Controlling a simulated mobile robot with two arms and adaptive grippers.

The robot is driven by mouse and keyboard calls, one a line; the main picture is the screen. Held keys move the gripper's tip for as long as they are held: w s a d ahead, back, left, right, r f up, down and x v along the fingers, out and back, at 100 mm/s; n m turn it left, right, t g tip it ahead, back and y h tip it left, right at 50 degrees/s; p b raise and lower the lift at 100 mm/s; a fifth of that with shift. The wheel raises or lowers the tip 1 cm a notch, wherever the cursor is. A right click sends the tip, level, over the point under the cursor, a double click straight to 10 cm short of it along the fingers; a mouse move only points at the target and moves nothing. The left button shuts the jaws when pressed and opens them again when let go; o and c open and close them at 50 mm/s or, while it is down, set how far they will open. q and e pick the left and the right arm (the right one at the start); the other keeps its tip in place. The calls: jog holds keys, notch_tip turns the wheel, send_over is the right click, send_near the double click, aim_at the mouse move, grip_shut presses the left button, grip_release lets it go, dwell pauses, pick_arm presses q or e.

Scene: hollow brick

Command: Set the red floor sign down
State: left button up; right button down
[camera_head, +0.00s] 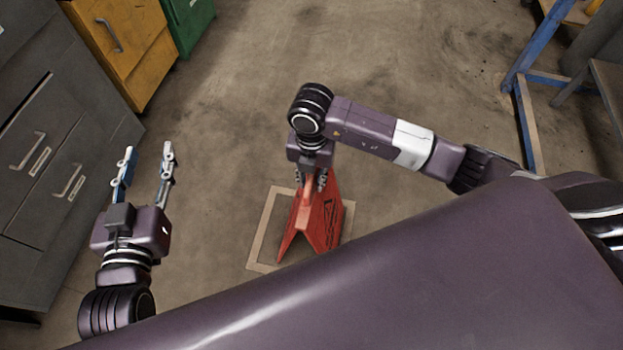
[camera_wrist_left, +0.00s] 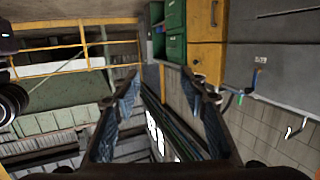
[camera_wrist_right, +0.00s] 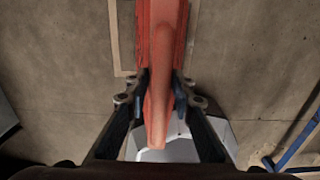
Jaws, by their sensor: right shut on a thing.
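The red floor sign (camera_head: 328,215) is a folded A-shape, upright with its legs spread, in the head view. It is over a tan taped outline (camera_head: 258,232) on the floor. I cannot tell whether its feet touch the floor. My right gripper (camera_head: 312,183) points down and is shut on the sign's top. In the right wrist view the red top bar (camera_wrist_right: 163,70) runs between the fingers (camera_wrist_right: 158,95). My left gripper (camera_head: 146,165) is open and empty at the left, well away from the sign. Its spread fingers show in the left wrist view (camera_wrist_left: 167,95).
Grey drawer cabinets (camera_head: 45,170) stand at the left, with a yellow cabinet (camera_head: 120,45) and a green one (camera_head: 188,22) behind. A blue-legged bench frame (camera_head: 530,75) stands at the back right. The floor around the taped outline is clear.

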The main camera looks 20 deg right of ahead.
jog(key=c, duration=1.7)
grip_release()
jog(key=shift+o, duration=0.2)
